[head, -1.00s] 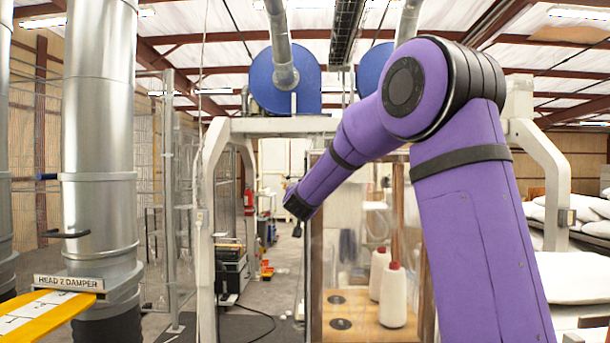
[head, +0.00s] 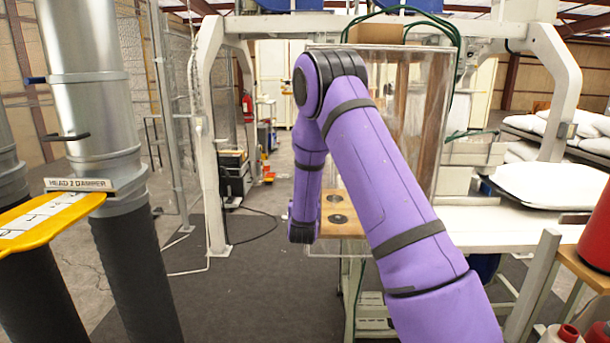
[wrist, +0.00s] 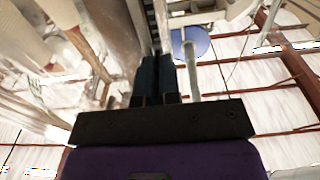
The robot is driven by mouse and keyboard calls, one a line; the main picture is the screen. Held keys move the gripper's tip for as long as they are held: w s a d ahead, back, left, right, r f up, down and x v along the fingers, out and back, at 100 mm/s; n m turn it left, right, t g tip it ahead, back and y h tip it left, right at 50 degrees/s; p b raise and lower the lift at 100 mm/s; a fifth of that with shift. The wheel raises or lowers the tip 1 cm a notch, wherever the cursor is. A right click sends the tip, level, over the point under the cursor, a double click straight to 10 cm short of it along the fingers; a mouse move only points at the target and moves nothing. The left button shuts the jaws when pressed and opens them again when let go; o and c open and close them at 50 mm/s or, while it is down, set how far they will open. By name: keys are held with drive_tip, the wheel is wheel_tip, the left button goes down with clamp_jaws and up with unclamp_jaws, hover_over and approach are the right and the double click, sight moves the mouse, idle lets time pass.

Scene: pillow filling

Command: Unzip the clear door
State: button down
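The clear door (head: 415,110) is a see-through sheet hanging at the front of the white-framed machine in the head view. Its lower middle is hidden behind my purple arm. In the wrist view a glossy clear sheet (wrist: 95,50) fills the upper left, beside my gripper. I cannot make out a zipper or its pull. My gripper (wrist: 158,62) shows two dark fingers side by side, nearly touching, with nothing visible between them. In the head view my wrist hangs low, left of the door's middle, and the fingers cannot be made out.
A wooden board with dark round discs (head: 338,218) lies behind the sheet. A yellow handle (head: 45,228) and a metal duct (head: 90,100) stand at left. A white pillow (head: 550,187) lies on the right-hand table. The dark floor mat (head: 240,280) is clear.

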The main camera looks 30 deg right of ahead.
wheel_tip(320, 180, down, 10)
drive_tip(key=shift+f, duration=0.25)
idle(0.3)
drive_tip(key=c, duration=1.3)
unclamp_jaws()
drive_tip(key=v, duration=1)
drive_tip(key=shift+s+a, duration=0.25)
drive_tip(key=shift+s, duration=0.05)
